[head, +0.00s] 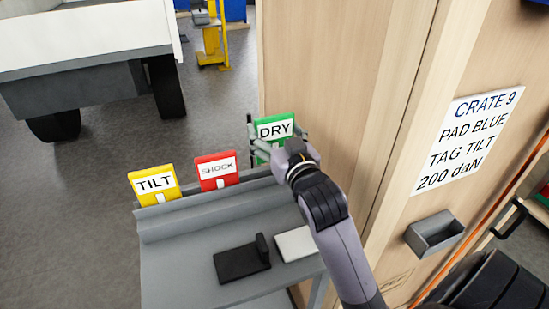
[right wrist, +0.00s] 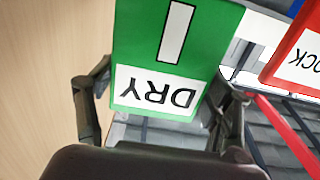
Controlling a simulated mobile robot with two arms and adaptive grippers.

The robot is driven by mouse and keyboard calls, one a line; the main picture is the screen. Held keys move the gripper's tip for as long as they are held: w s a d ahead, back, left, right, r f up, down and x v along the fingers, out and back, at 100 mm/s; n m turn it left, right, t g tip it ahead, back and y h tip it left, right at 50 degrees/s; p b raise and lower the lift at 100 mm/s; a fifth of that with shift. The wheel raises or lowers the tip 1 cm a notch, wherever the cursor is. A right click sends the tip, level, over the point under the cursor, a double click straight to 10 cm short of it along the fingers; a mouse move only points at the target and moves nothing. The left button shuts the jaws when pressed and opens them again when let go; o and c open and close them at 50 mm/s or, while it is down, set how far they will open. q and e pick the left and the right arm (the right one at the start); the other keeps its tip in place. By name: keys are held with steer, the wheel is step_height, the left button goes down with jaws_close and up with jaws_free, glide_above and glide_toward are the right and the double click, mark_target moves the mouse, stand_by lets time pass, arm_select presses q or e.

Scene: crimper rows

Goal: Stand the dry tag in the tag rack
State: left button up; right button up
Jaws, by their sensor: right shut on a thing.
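The green dry tag (head: 274,129) is upright, its white DRY label facing the head camera. My right gripper (head: 283,146) is shut on it, with a finger at each side edge; the tag also fills the middle of the right wrist view (right wrist: 172,62). The grey tag rack (head: 205,208) runs along the back of a grey cart. The yellow TILT tag (head: 155,184) and red SHOCK tag (head: 217,170) stand in it. The dry tag is at the rack's right end. My gripper hides its lower edge, so I cannot tell if it touches the rack. My left gripper is not in view.
A tall wooden crate (head: 325,60) stands close at the right, with a printed sign (head: 468,138) and a small grey pocket (head: 436,232). Open floor lies to the left.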

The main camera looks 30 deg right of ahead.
step_height(320, 180, down, 3)
steer(key=shift+s+r, duration=0.1)
step_height(320, 180, down, 4)
steer(key=shift+r, duration=0.2)
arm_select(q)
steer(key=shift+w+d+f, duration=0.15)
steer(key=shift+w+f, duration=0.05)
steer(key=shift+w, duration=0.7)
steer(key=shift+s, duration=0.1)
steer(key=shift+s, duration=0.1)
arm_select(e)
steer(key=shift+f+b, duration=0.15)
steer(key=shift+b, duration=0.15)
steer(key=o, duration=1.2)
steer(key=shift+c, duration=0.2)
